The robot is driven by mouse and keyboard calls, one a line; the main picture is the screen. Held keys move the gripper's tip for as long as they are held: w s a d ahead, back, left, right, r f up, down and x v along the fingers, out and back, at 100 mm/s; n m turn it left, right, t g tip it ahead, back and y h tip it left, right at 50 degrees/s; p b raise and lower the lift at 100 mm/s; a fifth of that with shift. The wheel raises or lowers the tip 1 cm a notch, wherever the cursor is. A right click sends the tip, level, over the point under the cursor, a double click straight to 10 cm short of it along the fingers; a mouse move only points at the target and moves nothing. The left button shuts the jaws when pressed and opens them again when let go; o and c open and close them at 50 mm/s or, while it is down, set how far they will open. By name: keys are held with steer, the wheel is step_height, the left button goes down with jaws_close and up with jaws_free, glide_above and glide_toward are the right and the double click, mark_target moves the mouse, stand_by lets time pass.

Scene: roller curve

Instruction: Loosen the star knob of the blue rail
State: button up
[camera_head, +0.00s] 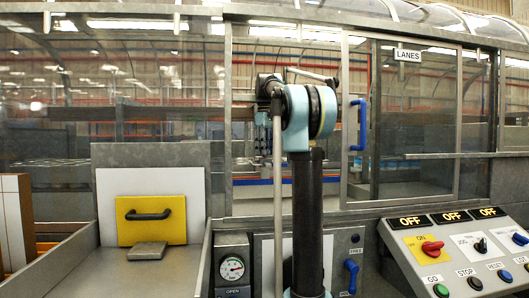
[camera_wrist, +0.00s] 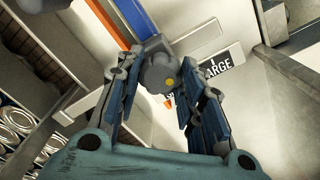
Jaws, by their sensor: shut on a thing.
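The blue rail (camera_wrist: 143,20) runs up behind the knob, beside an orange rail (camera_wrist: 107,20).
A plate with "LARGE" lettering (camera_wrist: 216,66) lies just right of the knob. Several cans (camera_wrist: 18,120) are at left in the wrist view. In the head view, a framed window with a blue handle (camera_head: 359,125) and a control panel (camera_head: 455,250) stand to the right.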

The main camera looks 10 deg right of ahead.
steer(key=o, duration=1.1)
steer(key=shift+c, duration=0.2)
step_height(320, 180, up, 12)
steer(key=shift+w, duration=0.15)
steer(key=shift+f, duration=0.1)
